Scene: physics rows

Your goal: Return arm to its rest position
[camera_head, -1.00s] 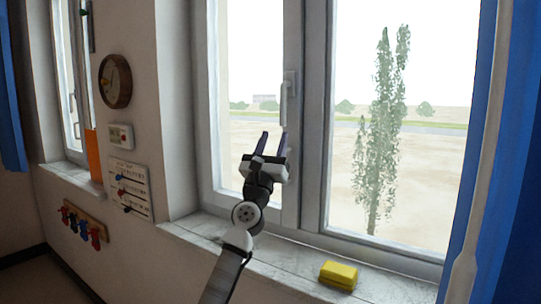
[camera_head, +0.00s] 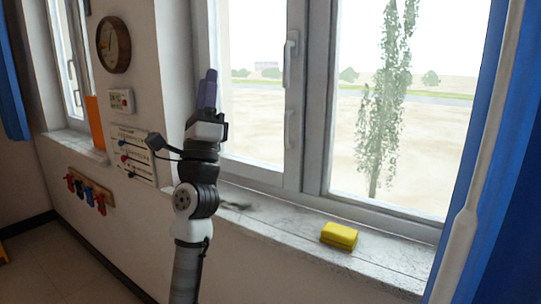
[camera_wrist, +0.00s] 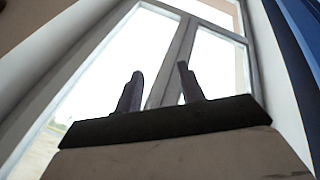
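My gripper (camera_head: 208,90) points upward in front of the left part of the window in the head view. My arm rises from the bottom of that view, left of centre, nearly upright. In the wrist view, the two dark fingers of my gripper (camera_wrist: 160,88) stand apart with a clear gap between them. Nothing is between the fingers, and the window shows behind them.
A yellow block (camera_head: 339,236) lies on the window sill (camera_head: 290,222). A wall clock (camera_head: 113,45), a small white panel (camera_head: 121,101) and a rack with coloured hooks (camera_head: 90,193) are on the left wall. A blue curtain (camera_head: 500,170) hangs at the right.

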